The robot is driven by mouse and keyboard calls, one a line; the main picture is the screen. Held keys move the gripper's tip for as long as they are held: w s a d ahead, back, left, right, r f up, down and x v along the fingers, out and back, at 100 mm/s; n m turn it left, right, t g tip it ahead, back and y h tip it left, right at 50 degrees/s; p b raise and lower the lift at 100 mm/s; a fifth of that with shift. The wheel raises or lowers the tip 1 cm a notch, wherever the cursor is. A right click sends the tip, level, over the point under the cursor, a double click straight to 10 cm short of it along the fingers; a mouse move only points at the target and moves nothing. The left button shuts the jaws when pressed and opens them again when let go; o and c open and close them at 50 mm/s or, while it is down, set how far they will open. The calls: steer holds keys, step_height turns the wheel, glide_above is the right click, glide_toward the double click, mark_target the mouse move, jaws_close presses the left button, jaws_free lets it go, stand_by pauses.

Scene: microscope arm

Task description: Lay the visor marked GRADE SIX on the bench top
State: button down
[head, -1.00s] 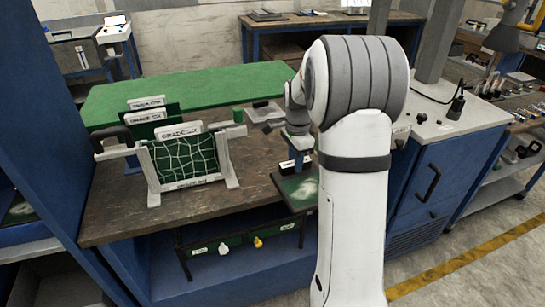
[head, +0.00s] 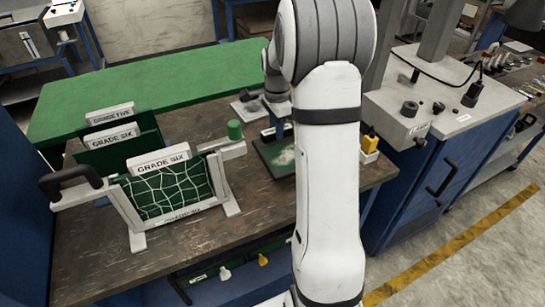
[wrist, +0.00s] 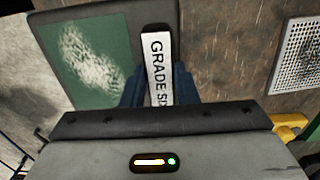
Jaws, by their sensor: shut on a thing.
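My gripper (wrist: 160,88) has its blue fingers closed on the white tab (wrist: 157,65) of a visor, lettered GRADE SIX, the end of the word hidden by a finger. The visor (wrist: 90,55) is a green panel with a pale smudge in a dark frame. In the head view the visor (head: 279,157) is roughly flat over the right part of the brown bench top (head: 190,240), partly behind my arm. I cannot tell whether it touches. In the head view my gripper (head: 279,128) is mostly hidden by my arm.
A yellow item (head: 369,143) stands at the right. Bare bench lies in front of the visor.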

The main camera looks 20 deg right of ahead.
mark_target(275, 148)
steer(key=f, duration=0.4)
steer(key=shift+w+a+f, duration=0.1)
steer(key=shift+a+f, duration=0.1)
steer(key=shift+f, duration=0.2)
steer(key=shift+f+p, duration=0.4)
steer(key=shift+f, duration=1.35)
steer(key=c, duration=1.1)
jaws_free()
steer(key=shift+f, duration=0.1)
